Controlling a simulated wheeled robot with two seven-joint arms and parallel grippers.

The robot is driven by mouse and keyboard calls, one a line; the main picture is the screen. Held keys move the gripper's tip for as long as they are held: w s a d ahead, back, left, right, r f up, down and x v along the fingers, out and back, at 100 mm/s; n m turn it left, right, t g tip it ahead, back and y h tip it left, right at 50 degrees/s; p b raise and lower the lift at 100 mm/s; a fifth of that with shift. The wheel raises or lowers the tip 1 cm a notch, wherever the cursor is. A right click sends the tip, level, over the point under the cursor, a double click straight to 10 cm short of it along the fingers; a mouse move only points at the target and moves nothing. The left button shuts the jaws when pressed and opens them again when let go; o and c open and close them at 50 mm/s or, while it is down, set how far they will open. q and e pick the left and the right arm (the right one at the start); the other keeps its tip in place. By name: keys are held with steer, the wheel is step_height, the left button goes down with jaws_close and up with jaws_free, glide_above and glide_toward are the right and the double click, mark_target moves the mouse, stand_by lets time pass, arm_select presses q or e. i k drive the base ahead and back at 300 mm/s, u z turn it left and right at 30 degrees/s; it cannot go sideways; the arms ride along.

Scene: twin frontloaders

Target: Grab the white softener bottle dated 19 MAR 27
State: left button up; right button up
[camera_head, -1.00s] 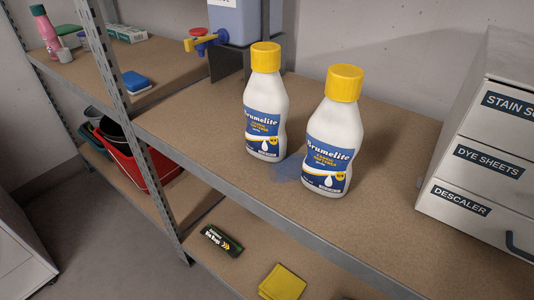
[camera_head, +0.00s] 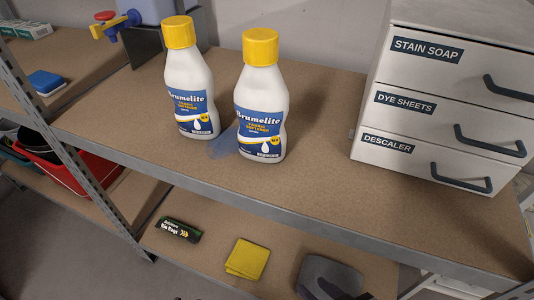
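Two white softener bottles with yellow caps and blue Brumelite labels stand upright on the upper shelf. The left bottle (camera_head: 190,85) is a little farther back. The right bottle (camera_head: 262,105) is nearer the front edge. They stand apart, and no date can be read on either. My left gripper is not in view.
A drawer cabinet (camera_head: 400,110) stands right of the bottles, with clear shelf (camera_head: 320,150) between. A blue jug with a tap (camera_head: 122,22) is behind left. A blue stain lies between the bottles. The lower shelf holds a bin-bag box (camera_head: 179,229), yellow cloth (camera_head: 247,258) and grey pan-like object (camera_head: 325,268).

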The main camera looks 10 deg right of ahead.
mark_target(189, 81)
steer(key=k, duration=0.5)
steer(key=u, duration=2.1)
steer(key=i, duration=2.1)
steer(key=z, duration=2.65)
